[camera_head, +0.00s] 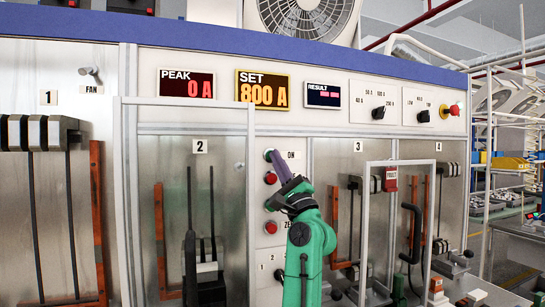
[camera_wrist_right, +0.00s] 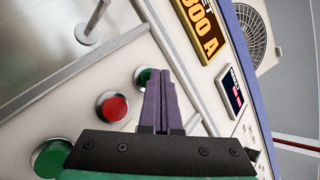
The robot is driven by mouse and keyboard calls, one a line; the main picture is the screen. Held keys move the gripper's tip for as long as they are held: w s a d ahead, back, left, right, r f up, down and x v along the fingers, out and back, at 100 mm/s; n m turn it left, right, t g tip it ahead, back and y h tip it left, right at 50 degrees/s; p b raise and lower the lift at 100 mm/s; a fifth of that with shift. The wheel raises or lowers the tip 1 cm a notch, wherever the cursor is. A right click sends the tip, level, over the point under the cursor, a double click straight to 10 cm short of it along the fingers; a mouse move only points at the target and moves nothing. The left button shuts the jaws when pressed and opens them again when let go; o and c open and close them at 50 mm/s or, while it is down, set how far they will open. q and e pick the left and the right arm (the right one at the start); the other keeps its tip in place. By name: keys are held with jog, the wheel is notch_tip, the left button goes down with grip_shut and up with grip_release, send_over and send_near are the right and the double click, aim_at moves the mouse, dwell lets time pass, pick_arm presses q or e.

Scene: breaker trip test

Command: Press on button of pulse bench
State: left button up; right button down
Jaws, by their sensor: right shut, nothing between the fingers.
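The pulse bench's green ON button (camera_head: 267,155) is on the narrow white panel, left of the "ON" label. In the wrist view the green button (camera_wrist_right: 142,76) is partly hidden behind my purple fingers. My right gripper (camera_head: 275,156) is shut and empty, its fingertips at the right edge of the ON button. The same fingertips show in the wrist view (camera_wrist_right: 162,74), overlapping the button's right side. I cannot tell whether they touch it. A red button (camera_head: 270,178) sits just below the ON button and shows clear of the fingers in the wrist view (camera_wrist_right: 112,107). My left gripper is not in view.
The PEAK display (camera_head: 187,84) reads 0 A and the SET display (camera_head: 262,89) reads 800 A. The RESULT display (camera_head: 323,95) is too small to read. Another red button (camera_head: 270,227) is lower down. Clear-fronted bays with breakers flank the button panel; a frame handle (camera_head: 249,200) projects at left.

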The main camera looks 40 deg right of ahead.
jog(key=shift+s, duration=0.1)
jog(key=shift+s+a, duration=0.25)
jog(key=shift+s, duration=0.5)
jog(key=s, duration=0.1)
jog(key=s+a, duration=0.1)
jog(key=s, duration=0.2)
jog(key=shift+s+a, duration=0.35)
jog(key=shift+f+y, duration=0.15)
jog(key=shift+y, duration=0.15)
